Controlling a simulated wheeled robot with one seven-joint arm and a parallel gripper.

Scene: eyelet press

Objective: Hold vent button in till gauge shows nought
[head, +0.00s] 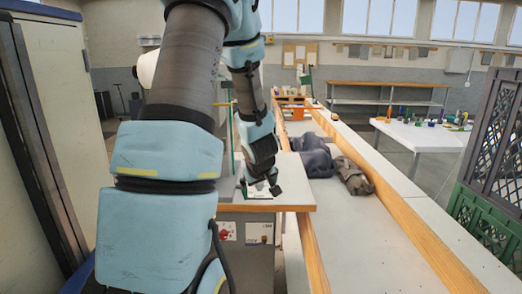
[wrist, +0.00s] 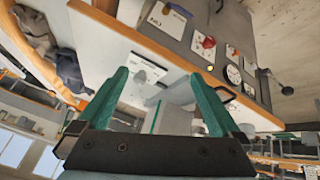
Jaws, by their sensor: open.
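My gripper (wrist: 160,76) is open and empty, its two green fingers spread wide in the wrist view. In the head view my gripper (head: 260,188) is above the press bench's light top (head: 291,191). The grey front panel (wrist: 218,22) shows beyond the fingers in the wrist view, apart from them. A round white gauge (wrist: 234,75) sits on the panel; its needle and reading are too small to tell. Several small plates with controls surround it, and I cannot tell which is the vent button. In the head view my arm hides part of the bench.
Dark cloth bundles (head: 354,177) lie in the wood-railed lane right of the bench. A green crate (head: 484,222) stands far right.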

